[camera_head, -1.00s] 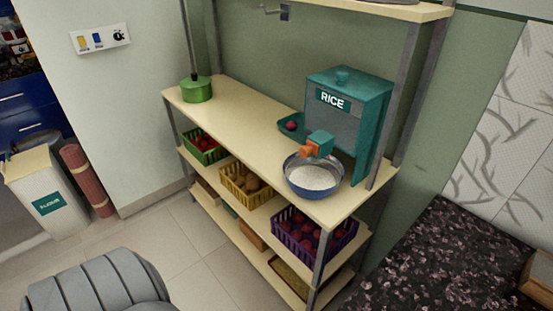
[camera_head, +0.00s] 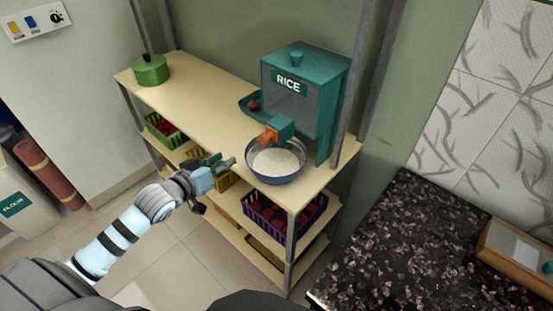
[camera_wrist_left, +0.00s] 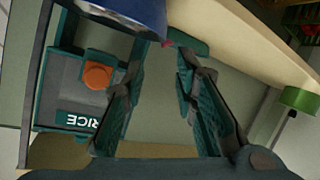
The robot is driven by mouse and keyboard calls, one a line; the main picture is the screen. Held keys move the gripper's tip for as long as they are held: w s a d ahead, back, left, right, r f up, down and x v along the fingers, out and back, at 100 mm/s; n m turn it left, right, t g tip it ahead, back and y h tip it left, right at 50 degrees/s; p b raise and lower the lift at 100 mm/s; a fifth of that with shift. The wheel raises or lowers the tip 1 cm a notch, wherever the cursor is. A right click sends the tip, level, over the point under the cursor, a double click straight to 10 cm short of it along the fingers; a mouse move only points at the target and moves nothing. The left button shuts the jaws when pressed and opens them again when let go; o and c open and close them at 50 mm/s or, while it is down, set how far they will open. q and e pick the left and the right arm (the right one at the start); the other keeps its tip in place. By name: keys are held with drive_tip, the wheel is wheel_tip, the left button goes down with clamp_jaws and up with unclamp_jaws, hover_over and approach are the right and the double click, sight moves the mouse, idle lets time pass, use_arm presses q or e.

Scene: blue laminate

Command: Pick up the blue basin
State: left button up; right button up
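The blue basin (camera_head: 274,176) stands upright on the shelf's top board, full of white rice, below the orange spout of the teal rice dispenser (camera_head: 303,97). My left gripper (camera_head: 226,164) is just left of the basin, near the board's front edge, and apart from it. In the left wrist view its two fingers (camera_wrist_left: 162,58) are spread with nothing held between them. Part of the basin's blue outside (camera_wrist_left: 142,10) shows at the top of that view, beside the left finger's tip. My right gripper is in neither view.
A green pot (camera_head: 151,71) stands at the board's far left. A teal tray (camera_head: 248,106) with a red item lies behind the basin. Crates of produce, such as the purple one (camera_head: 262,219), fill the shelf below. A dark speckled counter (camera_head: 400,245) is at right.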

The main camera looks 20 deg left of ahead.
use_arm(q)
drive_tip(key=b, duration=0.2)
approach(248, 148)
drive_tip(key=x, duration=0.5)
drive_tip(key=b+x, duration=0.2)
drive_tip(key=x, duration=0.3)
drive_tip(key=shift+w+f, duration=0.1)
drive_tip(key=shift+w, duration=0.05)
drive_tip(key=shift+w+a, duration=0.1)
drive_tip(key=shift+w, duration=0.05)
clamp_jaws()
